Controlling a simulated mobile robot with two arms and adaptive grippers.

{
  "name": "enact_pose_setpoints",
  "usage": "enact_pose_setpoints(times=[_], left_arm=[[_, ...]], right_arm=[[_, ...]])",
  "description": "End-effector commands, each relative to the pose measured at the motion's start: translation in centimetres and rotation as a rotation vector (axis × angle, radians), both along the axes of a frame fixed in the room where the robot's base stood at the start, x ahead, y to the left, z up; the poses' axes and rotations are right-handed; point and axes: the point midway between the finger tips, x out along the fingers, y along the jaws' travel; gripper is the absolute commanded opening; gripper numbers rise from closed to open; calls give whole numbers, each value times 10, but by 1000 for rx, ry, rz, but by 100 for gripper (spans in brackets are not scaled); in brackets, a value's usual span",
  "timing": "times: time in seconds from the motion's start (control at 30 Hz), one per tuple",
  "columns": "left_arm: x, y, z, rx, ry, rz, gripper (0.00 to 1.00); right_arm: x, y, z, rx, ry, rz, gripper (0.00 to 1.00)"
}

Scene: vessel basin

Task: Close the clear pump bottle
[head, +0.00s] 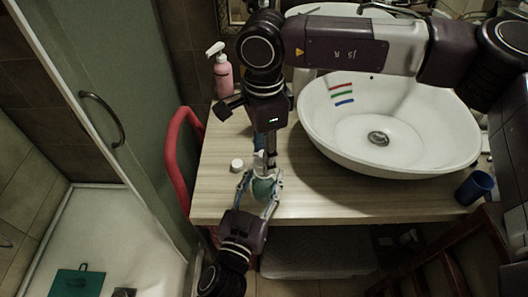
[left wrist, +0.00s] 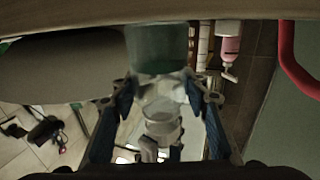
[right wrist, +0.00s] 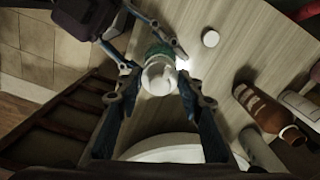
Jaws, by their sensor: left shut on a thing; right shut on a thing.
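The clear pump bottle (head: 263,188) with greenish contents is near the front edge of the counter. My left gripper (head: 260,192) comes from the front and is shut around its body. In the left wrist view the green part (left wrist: 158,50) and the translucent part (left wrist: 162,92) show between the fingers. My right gripper (head: 264,162) reaches down from above and is shut on the white pump head (right wrist: 159,76), which sits over the bottle in the right wrist view. Whether the pump head is fully seated on the neck cannot be told.
A small white round cap (head: 237,165) lies on the counter left of the bottle. A pink pump bottle (head: 223,76) stands behind. The white basin (head: 440,130) fills the right side, with a blue cup (head: 474,187) nearby. A red rail (head: 176,160) stands left of the counter.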

Motion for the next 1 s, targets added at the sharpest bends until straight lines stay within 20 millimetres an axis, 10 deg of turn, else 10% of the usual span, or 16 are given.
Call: enact_pose_setpoints(times=[0.77, 1.0], left_arm=[[0, 0, 0, 0, 0, 0, 0], [0, 0, 0, 0, 0, 0, 0]], right_arm=[[0, 0, -11, 0, 0, -10, 28], [0, 0, -12, 0, 0, -284, 28]])
